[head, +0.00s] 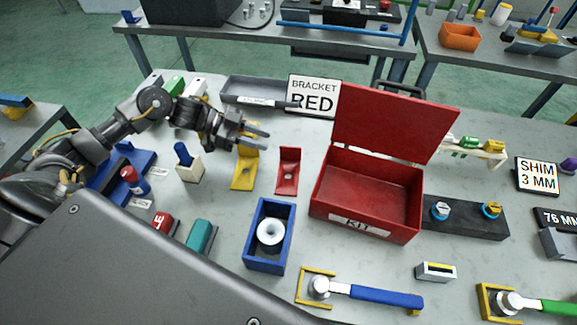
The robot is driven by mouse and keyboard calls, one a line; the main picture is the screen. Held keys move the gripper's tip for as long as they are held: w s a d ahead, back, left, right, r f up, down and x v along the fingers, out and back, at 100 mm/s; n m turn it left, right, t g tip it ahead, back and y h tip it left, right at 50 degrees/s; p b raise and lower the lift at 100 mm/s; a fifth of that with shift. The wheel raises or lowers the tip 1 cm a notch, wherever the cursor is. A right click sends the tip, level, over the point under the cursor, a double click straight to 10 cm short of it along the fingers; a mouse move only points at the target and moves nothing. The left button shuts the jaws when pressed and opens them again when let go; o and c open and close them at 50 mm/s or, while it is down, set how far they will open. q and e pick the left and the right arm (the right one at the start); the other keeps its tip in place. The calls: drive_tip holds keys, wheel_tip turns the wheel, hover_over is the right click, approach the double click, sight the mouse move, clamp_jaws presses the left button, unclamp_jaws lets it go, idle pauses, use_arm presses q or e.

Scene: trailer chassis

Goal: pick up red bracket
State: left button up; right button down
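The red bracket (288,172) stands on the grey table, left of the open red KIT box. It has a flat foot with a hole and an upright plate. A yellow bracket (244,172) of like shape stands just to its left. My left gripper (264,137) reaches in from the left, above and behind the yellow bracket's top and up-left of the red bracket. Its two fingers are apart with nothing seen between them. It looks clear of the red bracket. My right gripper is not in view.
The red KIT box (366,205) with raised lid stands close right of the bracket. A blue bin (251,240) holding a white spool sits in front. A BRACKET RED sign (313,95) and a grey tray (240,85) stand behind.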

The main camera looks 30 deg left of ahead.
sight(288, 170)
use_arm(q)
drive_tip(key=shift+x, duration=0.8)
drive_tip(key=p+x, duration=0.2)
drive_tip(key=x, duration=0.2)
drive_tip(key=shift+w+d, duration=0.2)
drive_tip(key=shift+d, duration=0.1)
drive_tip(key=shift+d+f, duration=0.2)
drive_tip(key=shift+c, duration=0.3)
clamp_jaws()
drive_tip(key=shift+w, duration=0.1)
